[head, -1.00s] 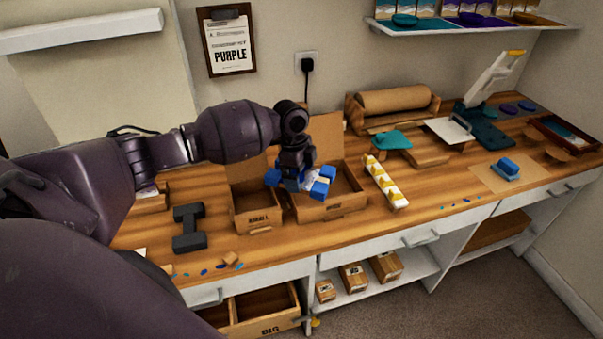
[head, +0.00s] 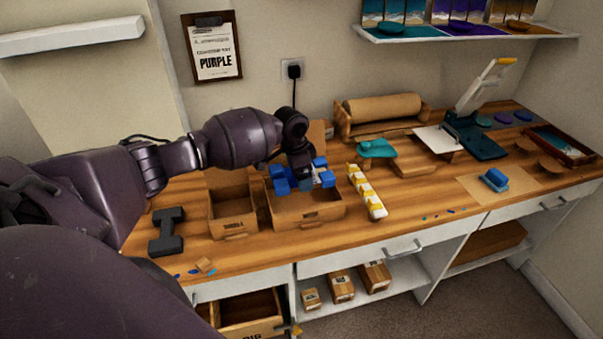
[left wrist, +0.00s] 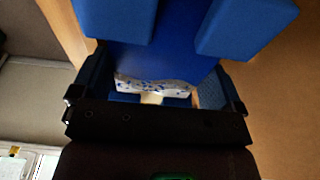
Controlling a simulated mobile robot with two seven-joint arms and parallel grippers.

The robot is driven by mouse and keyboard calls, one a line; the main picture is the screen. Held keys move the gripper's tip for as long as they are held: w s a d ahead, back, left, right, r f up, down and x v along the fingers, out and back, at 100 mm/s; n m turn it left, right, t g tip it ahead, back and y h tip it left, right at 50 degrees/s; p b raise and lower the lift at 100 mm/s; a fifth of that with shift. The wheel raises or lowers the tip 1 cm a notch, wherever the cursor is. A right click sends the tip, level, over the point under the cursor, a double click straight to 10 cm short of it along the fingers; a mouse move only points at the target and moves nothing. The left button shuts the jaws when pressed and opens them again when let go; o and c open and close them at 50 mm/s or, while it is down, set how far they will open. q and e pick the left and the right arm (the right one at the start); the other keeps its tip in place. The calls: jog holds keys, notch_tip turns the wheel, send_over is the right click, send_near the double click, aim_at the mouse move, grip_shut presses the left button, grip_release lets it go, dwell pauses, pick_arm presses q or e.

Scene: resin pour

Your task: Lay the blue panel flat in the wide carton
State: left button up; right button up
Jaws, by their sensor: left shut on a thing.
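The blue panel (head: 327,180) has chunky blue corner blocks. My left gripper (head: 304,184) is shut on it and holds it over the wide carton (head: 310,223), toward its back half. The arm hides the panel's middle, and I cannot tell whether it touches the carton. In the left wrist view the panel (left wrist: 165,58) runs between the dark fingers, with blue blocks at both sides and a white-and-blue patterned strip between the fingers. The wide carton is open, and its bare front floor shows. My right gripper is not in view.
A smaller open carton (head: 233,224) stands just left of the wide one. A white-and-yellow strip of blocks (head: 366,192) lies close on its right. The bench front (head: 400,228) is mostly clear.

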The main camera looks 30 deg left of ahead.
pick_arm(q)
jog(key=b, duration=0.4)
send_over(303, 201)
jog(key=shift+s+a+f, duration=0.1)
jog(key=shift+s+f, duration=0.05)
jog(key=shift+f, duration=1.15)
jog(key=shift+s+a+f, duration=0.1)
jog(key=shift+f, duration=2.6)
jog(key=o, duration=0.5)
